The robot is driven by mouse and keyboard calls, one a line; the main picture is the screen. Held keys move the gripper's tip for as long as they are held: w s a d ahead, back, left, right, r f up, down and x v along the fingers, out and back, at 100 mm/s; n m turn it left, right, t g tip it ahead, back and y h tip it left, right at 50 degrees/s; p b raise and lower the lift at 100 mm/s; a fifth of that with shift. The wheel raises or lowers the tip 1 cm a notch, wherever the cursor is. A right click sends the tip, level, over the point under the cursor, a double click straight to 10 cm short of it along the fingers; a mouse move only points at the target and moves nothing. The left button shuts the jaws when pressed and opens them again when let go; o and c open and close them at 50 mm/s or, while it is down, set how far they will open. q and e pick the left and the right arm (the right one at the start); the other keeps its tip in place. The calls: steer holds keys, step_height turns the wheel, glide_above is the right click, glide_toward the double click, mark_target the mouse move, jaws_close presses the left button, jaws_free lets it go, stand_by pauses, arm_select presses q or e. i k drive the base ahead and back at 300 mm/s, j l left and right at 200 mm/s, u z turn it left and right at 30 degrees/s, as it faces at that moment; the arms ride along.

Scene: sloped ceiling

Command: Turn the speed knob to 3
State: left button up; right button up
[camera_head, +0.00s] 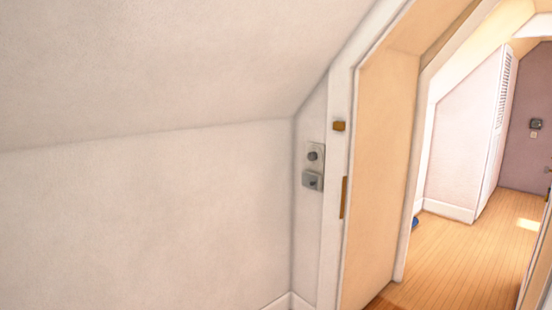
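A light grey wall plate (318,152) is mounted on the narrow wall strip just left of the door frame. A round dark grey knob (312,156) sits on its upper part. Below it is a grey box-like fitting (312,180) with a small dark spot. No speed numbers or pointer are legible at this size, so I cannot tell the knob's setting or whether it is the speed knob. Neither of my grippers shows in the head view.
A doorway with a wooden jamb (380,165) opens on the right onto a wood floor (465,250). Brass-coloured hardware (339,126) is on the frame. A white wall (150,220) and sloped ceiling (150,65) fill the left. Another grey wall device (536,124) hangs in the far room.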

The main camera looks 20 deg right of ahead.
mark_target(312, 156)
steer(key=z, duration=0.95)
steer(key=i, duration=0.25)
